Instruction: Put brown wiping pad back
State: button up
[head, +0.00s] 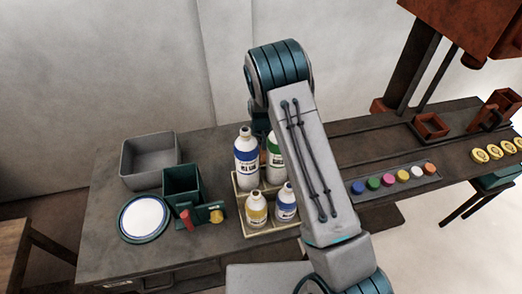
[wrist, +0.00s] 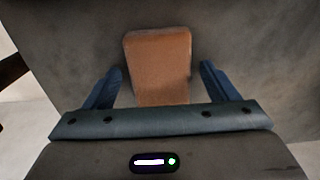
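The brown wiping pad (wrist: 158,50) shows in the wrist view, between and partly beyond the two blue fingers of my gripper (wrist: 159,68). The gripper is open, with a gap on each side of the pad; neither finger touches it. The near end of the pad is hidden by the gripper body. A grey surface lies behind the pad. In the head view my arm and the bottles hide the gripper, and I cannot make out the pad clearly there.
On the dark bench (head: 107,235) stand a grey bin (head: 150,182), a green box (head: 182,178), a round white-topped dish (head: 144,217) and a bottle rack (head: 255,226) with several bottles. To the right are a tray of coloured pots (head: 395,180), yellow discs (head: 495,152) and a rust-red machine (head: 460,35).

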aim_at(261, 152)
notch_tip(261, 152, up, 12)
jog(key=shift+r+b, duration=0.15)
jog(key=shift+b, duration=0.3)
dwell(0.4)
